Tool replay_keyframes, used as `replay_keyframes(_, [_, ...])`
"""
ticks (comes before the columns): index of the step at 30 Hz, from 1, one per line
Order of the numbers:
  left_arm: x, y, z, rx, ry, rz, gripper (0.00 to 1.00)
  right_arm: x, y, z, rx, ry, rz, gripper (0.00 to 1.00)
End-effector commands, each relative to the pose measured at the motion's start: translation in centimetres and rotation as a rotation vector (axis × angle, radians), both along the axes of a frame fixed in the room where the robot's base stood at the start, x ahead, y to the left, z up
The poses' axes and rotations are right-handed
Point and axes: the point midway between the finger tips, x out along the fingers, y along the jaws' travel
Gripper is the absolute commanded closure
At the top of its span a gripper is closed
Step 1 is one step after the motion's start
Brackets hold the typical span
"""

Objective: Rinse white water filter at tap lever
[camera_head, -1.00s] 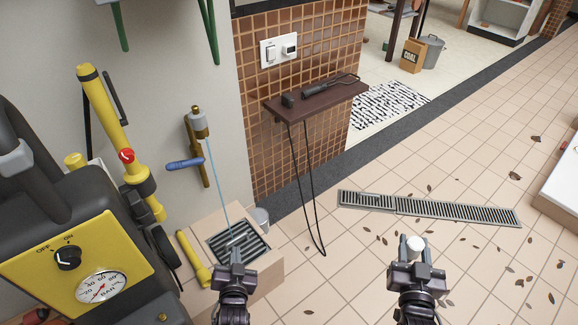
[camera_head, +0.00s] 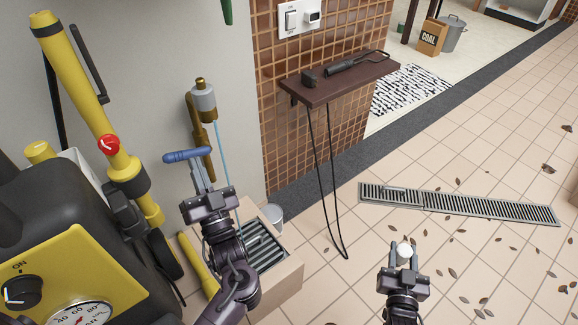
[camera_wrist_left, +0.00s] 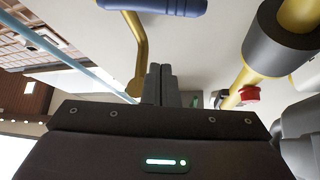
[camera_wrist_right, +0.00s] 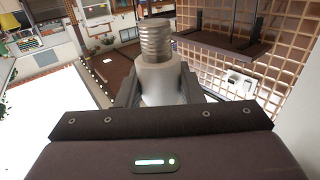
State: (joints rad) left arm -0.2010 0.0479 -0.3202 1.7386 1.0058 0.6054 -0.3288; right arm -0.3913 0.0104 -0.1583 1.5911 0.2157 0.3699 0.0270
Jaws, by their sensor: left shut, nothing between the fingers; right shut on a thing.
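The tap (camera_head: 203,100) on the wall has a blue lever (camera_head: 187,155), and a thin blue stream of water (camera_head: 222,150) falls from it toward the grated drain box (camera_head: 262,245). My left gripper (camera_head: 200,172) is shut and empty, its fingertips just below the lever; I cannot tell if they touch it. The lever also shows at the top of the left wrist view (camera_wrist_left: 155,6), ahead of the fingers. My right gripper (camera_head: 403,258) is shut on the white water filter (camera_head: 404,250), away from the stream. The right wrist view shows the filter's pale body (camera_wrist_right: 162,80) and threaded metal end.
A yellow and black pressure washer (camera_head: 60,240) stands at the left, close to my left arm. A brown wall shelf (camera_head: 340,77) with hanging black cables is right of the tap. A small bucket (camera_head: 274,217) stands behind the drain box. Open tiled floor lies around my right gripper.

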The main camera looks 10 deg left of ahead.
Motion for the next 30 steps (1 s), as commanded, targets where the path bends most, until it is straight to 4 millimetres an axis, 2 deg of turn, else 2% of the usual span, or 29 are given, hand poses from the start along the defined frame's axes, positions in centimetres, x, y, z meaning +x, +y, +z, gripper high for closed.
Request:
replay_keyframes(8, [4.0, 3.2, 3.2, 0.002, -0.004, 0.001, 1.00, 0.0, 0.0, -1.0, 0.000, -0.001, 0.000, 0.89])
replay_keyframes(9, [3.8, 3.4, 1.7, 0.002, 0.004, 0.001, 1.00, 0.0, 0.0, -1.8, 0.000, 0.000, 0.000, 0.89])
replay_keyframes(15, [3.6, 4.2, -0.3, 0.000, 0.002, -0.001, 1.00, 0.0, 0.0, -2.7, 0.000, -0.001, 0.000, 0.89])
replay_keyframes(30, [3.5, 4.5, -0.9, -0.008, -0.006, 0.000, 1.00, 0.0, 0.0, -3.1, 0.000, 0.000, 0.000, 0.89])
